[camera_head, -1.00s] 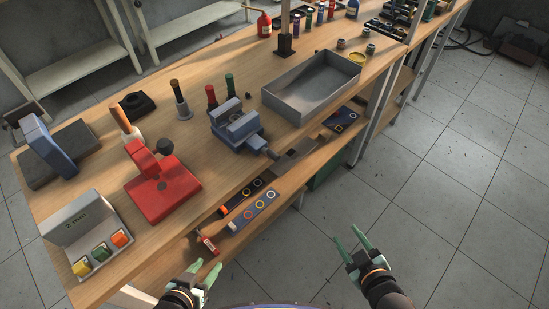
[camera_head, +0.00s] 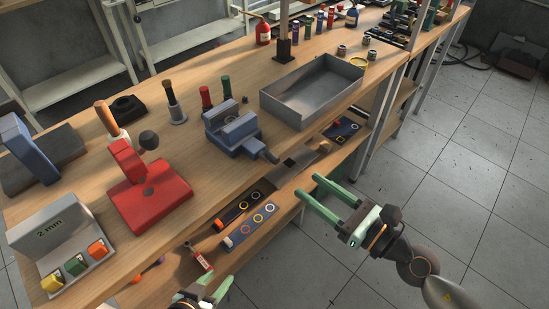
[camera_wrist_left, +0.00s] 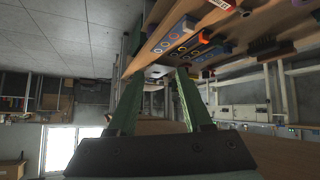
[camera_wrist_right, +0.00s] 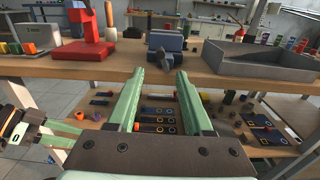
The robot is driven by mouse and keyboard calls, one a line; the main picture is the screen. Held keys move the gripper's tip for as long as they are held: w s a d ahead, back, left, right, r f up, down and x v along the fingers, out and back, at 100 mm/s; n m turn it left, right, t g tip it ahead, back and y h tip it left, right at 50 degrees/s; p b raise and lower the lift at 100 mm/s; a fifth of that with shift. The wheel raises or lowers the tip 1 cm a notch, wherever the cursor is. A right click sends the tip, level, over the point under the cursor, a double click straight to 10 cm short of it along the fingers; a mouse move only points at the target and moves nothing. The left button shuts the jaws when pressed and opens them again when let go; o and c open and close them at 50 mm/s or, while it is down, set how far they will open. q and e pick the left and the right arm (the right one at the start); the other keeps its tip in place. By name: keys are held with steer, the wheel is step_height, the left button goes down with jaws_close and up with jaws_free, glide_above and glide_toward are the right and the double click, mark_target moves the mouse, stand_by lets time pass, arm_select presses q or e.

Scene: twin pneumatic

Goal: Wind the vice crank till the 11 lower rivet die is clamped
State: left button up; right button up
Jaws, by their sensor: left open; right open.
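The blue-grey vice (camera_head: 233,127) stands at the front edge of the wooden bench, and it also shows in the right wrist view (camera_wrist_right: 165,45). A dark crank end (camera_head: 268,156) sticks out from its front over the edge. I cannot make out a die in its jaws. My right gripper (camera_head: 318,191) is open and empty, in front of the bench edge, below and right of the vice. Its two green fingers (camera_wrist_right: 152,88) point at the bench. My left gripper (camera_head: 212,290) is open and empty, low at the picture's bottom, apart from the vice.
A grey metal tray (camera_head: 312,90) stands right of the vice. A red press (camera_head: 148,190) and a grey box marked 2 mm (camera_head: 62,245) stand to the left. A lower shelf holds a panel with coloured rings (camera_head: 251,224). The floor in front is clear.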

mark_target(278, 162)
steer(key=p+x, duration=0.1)
steer(key=x, duration=0.8)
steer(key=shift+w+a+p, duration=0.2)
steer(key=shift+p, duration=0.15)
steer(key=shift+x, duration=0.8)
arm_select(q)
steer(key=shift+s+a+r, duration=0.25)
steer(key=shift+s+a, duration=0.3)
steer(key=shift+a, duration=0.35)
steer(key=shift+d+r, duration=0.1)
steer(key=shift+d, duration=0.1)
arm_select(e)
jaws_close()
